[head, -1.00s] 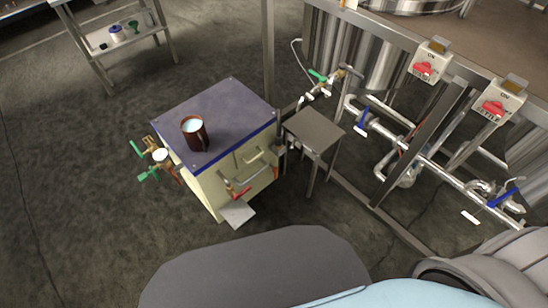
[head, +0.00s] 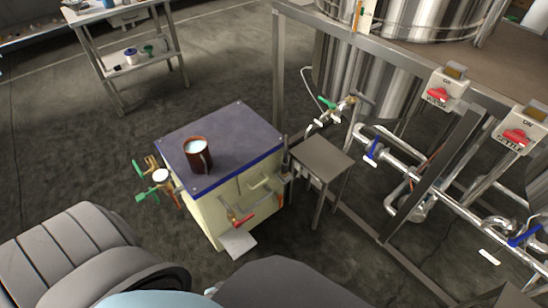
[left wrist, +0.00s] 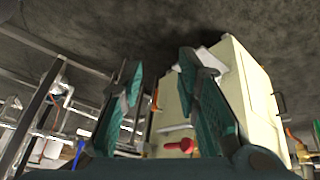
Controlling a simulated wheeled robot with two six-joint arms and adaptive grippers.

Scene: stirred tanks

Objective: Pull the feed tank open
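The feed tank seems to be the cream box (head: 208,212) with a dark blue-purple lid (head: 225,135). The lid looks closed. A bar handle (head: 262,187) and a red-handled valve (head: 239,219) are on its front. A dark red mug (head: 197,157) with pale contents stands on the lid. In the left wrist view, the cream box (left wrist: 250,100) and red valve handle (left wrist: 180,146) show beyond my left gripper (left wrist: 160,75). Its two fingers are apart with nothing held between them. My grippers do not show in the head view, and my right gripper is in neither view.
A small metal stand (head: 321,158) is close to the box's right side. Pipework (head: 440,183) with valves and two switch boxes (head: 446,90) (head: 522,130) are at the right. Green-handled valves (head: 148,185) stick out at the box's left. A metal shelf table (head: 125,50) stands back left.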

